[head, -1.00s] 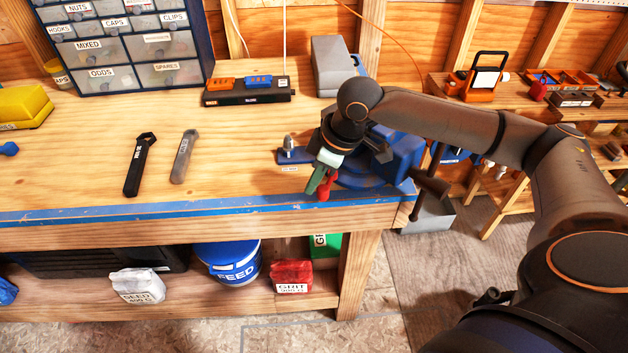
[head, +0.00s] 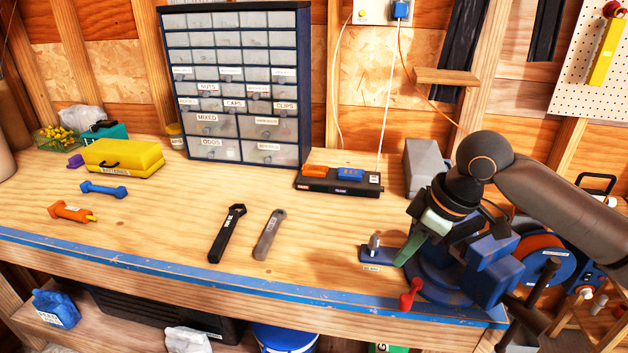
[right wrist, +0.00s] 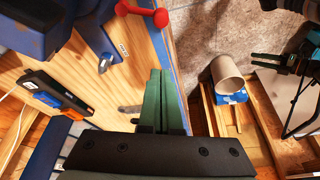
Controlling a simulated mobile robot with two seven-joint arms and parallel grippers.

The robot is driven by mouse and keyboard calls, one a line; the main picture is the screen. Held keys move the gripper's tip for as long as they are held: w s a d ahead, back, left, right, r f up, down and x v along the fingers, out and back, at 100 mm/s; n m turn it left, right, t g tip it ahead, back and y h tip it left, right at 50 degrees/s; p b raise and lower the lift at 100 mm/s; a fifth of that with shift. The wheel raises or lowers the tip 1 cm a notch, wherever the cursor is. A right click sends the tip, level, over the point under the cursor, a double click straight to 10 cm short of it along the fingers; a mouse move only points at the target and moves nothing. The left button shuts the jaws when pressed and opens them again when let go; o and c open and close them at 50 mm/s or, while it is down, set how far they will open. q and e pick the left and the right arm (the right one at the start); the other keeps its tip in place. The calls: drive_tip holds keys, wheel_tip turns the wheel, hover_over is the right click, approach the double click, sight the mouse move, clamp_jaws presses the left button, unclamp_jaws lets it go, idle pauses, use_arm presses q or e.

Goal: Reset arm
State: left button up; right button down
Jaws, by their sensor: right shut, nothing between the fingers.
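My right gripper (head: 402,262) is shut and empty, its green fingers together and pointing down in front of the blue vise (head: 489,267) at the bench's right end. In the right wrist view the closed fingers (right wrist: 154,75) hold nothing. A red knob or handle (head: 410,292) is just below the fingertips in the head view; a red dumbbell-shaped part (right wrist: 143,12) shows at the top of the right wrist view. My right arm comes in from the right and hides part of the vise.
Two wrenches, one black (head: 227,233) and one grey (head: 269,234), lie on the workbench (head: 165,235). A charger (head: 337,184), a drawer cabinet (head: 236,90) and a yellow case (head: 123,157) stand behind. The bench front between wrenches and blue edge is clear.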

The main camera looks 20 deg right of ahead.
drive_tip(key=s+a+f+y, duration=0.1)
drive_tip(key=s+a+f, duration=0.2)
drive_tip(key=a+f, duration=0.4)
drive_tip(key=s+a+f, duration=0.3)
drive_tip(key=a+f, duration=0.3)
drive_tip(key=f, duration=0.3)
drive_tip(key=s+d+f+m+h, duration=0.2)
drive_tip(key=s+d+f+m, duration=0.15)
drive_tip(key=s, duration=0.25)
drive_tip(key=s+d+f+m+h, duration=0.1)
drive_tip(key=s+d+f+m, duration=0.2)
drive_tip(key=s, duration=0.4)
drive_tip(key=w+a+f+t+y, duration=0.1)
drive_tip(key=w+a+f+t, duration=0.1)
drive_tip(key=f, duration=0.4)
drive_tip(key=w+a+f+t, duration=0.2)
drive_tip(key=f+t, duration=0.2)
drive_tip(key=f, duration=0.1)
drive_tip(key=shift+a+f+y, duration=0.25)
drive_tip(key=shift+f+y, duration=0.15)
